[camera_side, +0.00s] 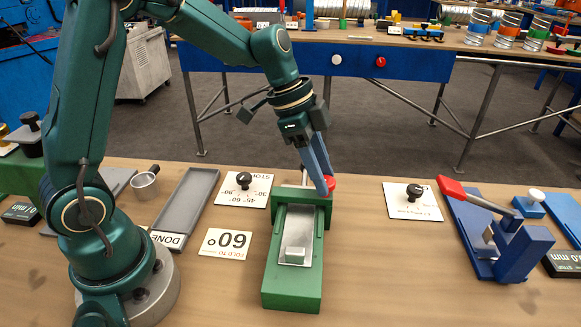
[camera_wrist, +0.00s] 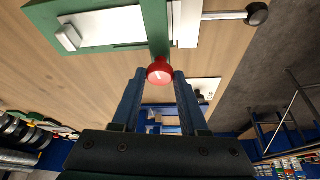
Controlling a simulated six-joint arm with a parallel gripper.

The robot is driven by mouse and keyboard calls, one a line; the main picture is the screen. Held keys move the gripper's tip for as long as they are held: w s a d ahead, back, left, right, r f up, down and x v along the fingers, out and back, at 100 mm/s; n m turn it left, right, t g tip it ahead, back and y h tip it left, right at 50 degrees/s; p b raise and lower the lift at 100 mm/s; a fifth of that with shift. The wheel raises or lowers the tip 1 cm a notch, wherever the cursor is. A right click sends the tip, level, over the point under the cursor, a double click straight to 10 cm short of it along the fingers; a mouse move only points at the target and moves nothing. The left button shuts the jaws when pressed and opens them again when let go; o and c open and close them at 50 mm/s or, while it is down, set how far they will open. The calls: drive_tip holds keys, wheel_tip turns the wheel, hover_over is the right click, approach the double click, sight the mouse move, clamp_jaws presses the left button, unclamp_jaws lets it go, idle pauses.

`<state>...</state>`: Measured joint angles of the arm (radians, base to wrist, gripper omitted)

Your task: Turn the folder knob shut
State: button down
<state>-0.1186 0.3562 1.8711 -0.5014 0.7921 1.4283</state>
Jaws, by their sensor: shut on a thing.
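The green folder (camera_side: 291,298) stands on the wooden bench, with a metal strip (camera_side: 296,220) along its top and a small pale block (camera_side: 296,255) near its front end. Its red knob (camera_side: 330,183) is at the far right corner. My gripper (camera_side: 325,187) reaches down to the knob from above. In the wrist view the red knob (camera_wrist: 160,70) sits between the fingertips of my gripper (camera_wrist: 159,76), which is shut on it. The folder's green body (camera_wrist: 50,14) and a rod with a black ball end (camera_wrist: 258,14) also show there. The fingers partly hide the knob in the side view.
An angle stop card (camera_side: 257,190) is behind left. A card with a black knob (camera_side: 412,200) and a blue tool with a red handle (camera_side: 500,240) are right. Bench between is clear.

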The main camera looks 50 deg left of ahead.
drive_tip(key=shift+m+g, duration=0.4)
drive_tip(key=shift+m, duration=0.7)
drive_tip(key=shift+c, duration=2.2)
unclamp_jaws()
drive_tip(key=shift+w, duration=0.1)
drive_tip(key=v, duration=0.4)
drive_tip(key=shift+a+r, duration=0.25)
drive_tip(key=shift+r, duration=0.25)
